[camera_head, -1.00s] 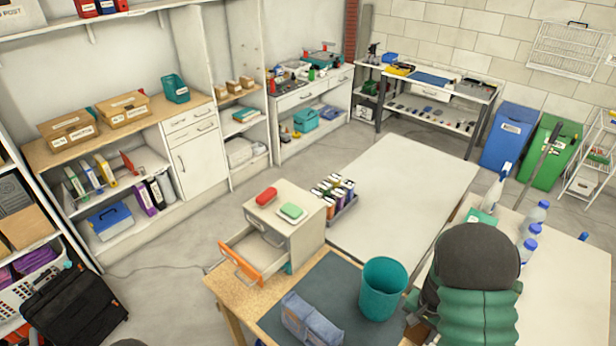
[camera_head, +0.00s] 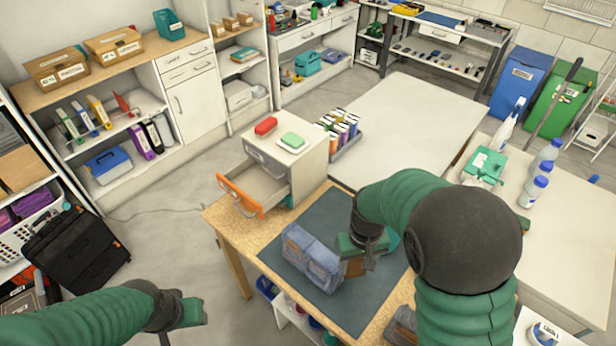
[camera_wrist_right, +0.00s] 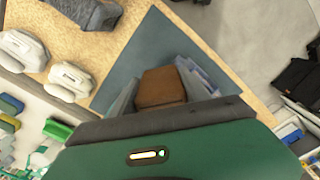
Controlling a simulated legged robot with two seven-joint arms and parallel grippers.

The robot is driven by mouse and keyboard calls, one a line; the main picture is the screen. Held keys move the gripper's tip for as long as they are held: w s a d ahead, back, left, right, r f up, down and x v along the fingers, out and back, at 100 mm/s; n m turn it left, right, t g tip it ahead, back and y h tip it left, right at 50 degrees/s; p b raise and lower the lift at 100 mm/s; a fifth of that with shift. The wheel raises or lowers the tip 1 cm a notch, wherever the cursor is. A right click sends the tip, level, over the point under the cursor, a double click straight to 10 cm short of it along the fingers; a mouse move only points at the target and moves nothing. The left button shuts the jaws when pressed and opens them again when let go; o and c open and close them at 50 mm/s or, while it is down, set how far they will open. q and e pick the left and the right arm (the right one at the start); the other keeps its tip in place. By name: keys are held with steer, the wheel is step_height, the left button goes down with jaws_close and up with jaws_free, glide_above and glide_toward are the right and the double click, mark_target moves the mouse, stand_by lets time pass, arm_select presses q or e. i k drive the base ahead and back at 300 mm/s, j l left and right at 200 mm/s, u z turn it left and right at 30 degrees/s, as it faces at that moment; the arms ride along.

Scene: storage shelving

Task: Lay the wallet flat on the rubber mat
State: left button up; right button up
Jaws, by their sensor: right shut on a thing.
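The brown wallet (camera_wrist_right: 162,87) sits between the fingers of my right gripper in the right wrist view. In the head view my right gripper (camera_head: 358,266) is shut on the wallet (camera_head: 353,269), low over the rubber mat, right beside a blue denim item. I cannot tell whether the wallet touches the mat. The dark blue-grey rubber mat (camera_head: 345,306) lies on the wooden table; it also shows in the wrist view (camera_wrist_right: 150,45). My left gripper (camera_head: 196,312) is at the lower left, away from the table; its jaw opening cannot be made out.
The folded denim item (camera_head: 311,258) lies on the mat's left part. A small drawer unit (camera_head: 310,152) with an open orange-fronted drawer (camera_head: 240,195) stands behind the mat. The mat's front part is clear.

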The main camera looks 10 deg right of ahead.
mark_target(355, 310)
steer(key=k+j, duration=0.3)
steer(key=j, duration=0.2)
steer(key=k+j, duration=0.35)
steer(key=j+z, duration=0.05)
steer(key=j, duration=0.1)
